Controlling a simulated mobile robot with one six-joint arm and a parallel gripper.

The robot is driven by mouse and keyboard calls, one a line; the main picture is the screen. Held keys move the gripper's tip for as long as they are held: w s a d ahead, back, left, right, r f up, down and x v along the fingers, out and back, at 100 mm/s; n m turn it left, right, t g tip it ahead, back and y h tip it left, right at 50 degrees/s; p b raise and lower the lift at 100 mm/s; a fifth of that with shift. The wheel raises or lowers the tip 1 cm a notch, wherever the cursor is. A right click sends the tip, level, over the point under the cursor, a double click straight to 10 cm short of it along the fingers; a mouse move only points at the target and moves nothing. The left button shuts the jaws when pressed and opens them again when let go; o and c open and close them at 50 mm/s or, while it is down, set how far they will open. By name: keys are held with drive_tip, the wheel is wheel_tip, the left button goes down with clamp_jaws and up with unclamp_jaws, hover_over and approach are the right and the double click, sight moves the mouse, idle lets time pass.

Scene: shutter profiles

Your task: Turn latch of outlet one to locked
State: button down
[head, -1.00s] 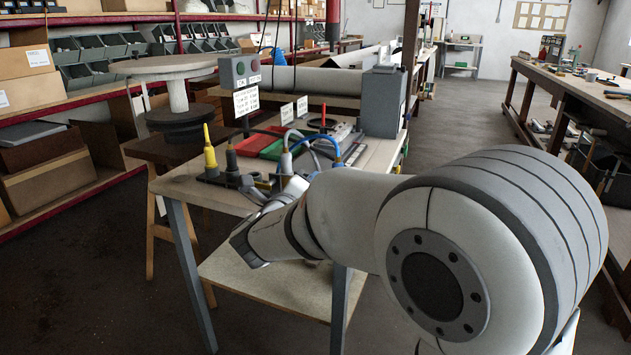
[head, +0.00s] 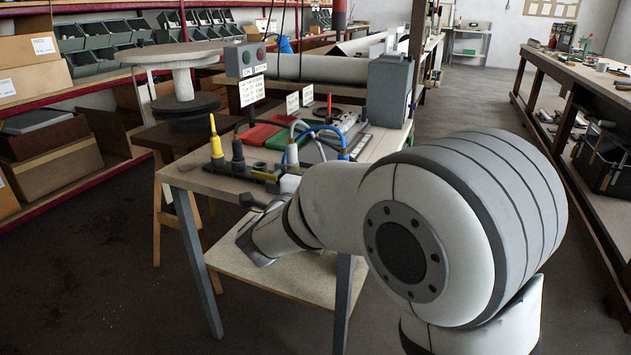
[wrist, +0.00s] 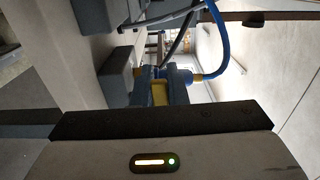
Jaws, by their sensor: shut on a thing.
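A dark outlet block (head: 262,176) sits along the table's front edge. A yellow plug (head: 215,140), a black plug (head: 238,150), a white-grey plug (head: 292,155) and a blue-hosed plug (head: 343,155) stand along it. My gripper (head: 250,200) is low at the block's front, mostly hidden by my own wrist and arm. In the wrist view, a small yellow piece (wrist: 160,93), perhaps the latch, shows close to my gripper between blue-grey parts. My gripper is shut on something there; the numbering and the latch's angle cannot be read.
Red and green trays (head: 262,134) lie behind the block. A blue hose (wrist: 222,35) arcs nearby in the wrist view. A grey box (head: 388,92) stands at the table's right.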

drive_tip(key=shift+f, duration=0.15)
drive_tip(key=c, duration=1.4)
unclamp_jaws()
drive_tip(key=shift+c, duration=0.2)
drive_tip(key=p+v, duration=0.1)
drive_tip(key=v, duration=0.7)
